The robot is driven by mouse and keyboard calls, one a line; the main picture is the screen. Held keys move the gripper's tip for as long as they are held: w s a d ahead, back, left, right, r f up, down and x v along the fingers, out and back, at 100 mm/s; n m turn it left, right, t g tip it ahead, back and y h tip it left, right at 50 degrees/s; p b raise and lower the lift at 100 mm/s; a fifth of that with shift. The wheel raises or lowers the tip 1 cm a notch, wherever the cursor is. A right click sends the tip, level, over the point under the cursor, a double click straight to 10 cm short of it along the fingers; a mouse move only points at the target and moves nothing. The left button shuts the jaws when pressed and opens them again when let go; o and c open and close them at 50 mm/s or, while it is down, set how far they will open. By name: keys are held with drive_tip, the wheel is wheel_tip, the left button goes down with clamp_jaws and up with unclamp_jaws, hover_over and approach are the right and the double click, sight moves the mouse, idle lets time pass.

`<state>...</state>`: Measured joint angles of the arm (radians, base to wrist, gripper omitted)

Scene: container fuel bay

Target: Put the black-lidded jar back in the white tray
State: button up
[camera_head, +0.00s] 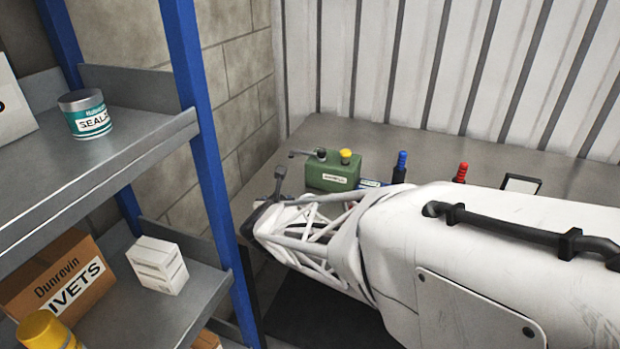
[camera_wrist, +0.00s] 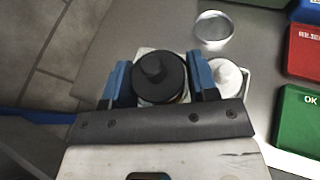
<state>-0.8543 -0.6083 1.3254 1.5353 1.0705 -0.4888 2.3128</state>
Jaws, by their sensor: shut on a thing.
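In the wrist view, my gripper (camera_wrist: 160,84) has its two blue fingers shut on the black-lidded jar (camera_wrist: 159,72), one on each side. The jar's lid faces the camera and only a sliver of its pale body shows. In the head view my arm hides the jar and the tray.
Red (camera_wrist: 303,50) and green (camera_wrist: 299,116) bins are at right. A green can (camera_head: 332,170) stands at the bench's back; a blue-posted shelf (camera_head: 192,95) is at left.

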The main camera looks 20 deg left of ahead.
drive_tip(key=shift+w+a+f, duration=0.2)
drive_tip(key=shift+w+a, duration=1.25)
drive_tip(key=shift+w, duration=0.2)
drive_tip(key=shift+f, duration=1.75)
drive_tip(key=shift+f, duration=0.2)
drive_tip(key=o, duration=0.7)
drive_tip(key=shift+r, duration=0.2)
drive_tip(key=shift+v, duration=6.05)
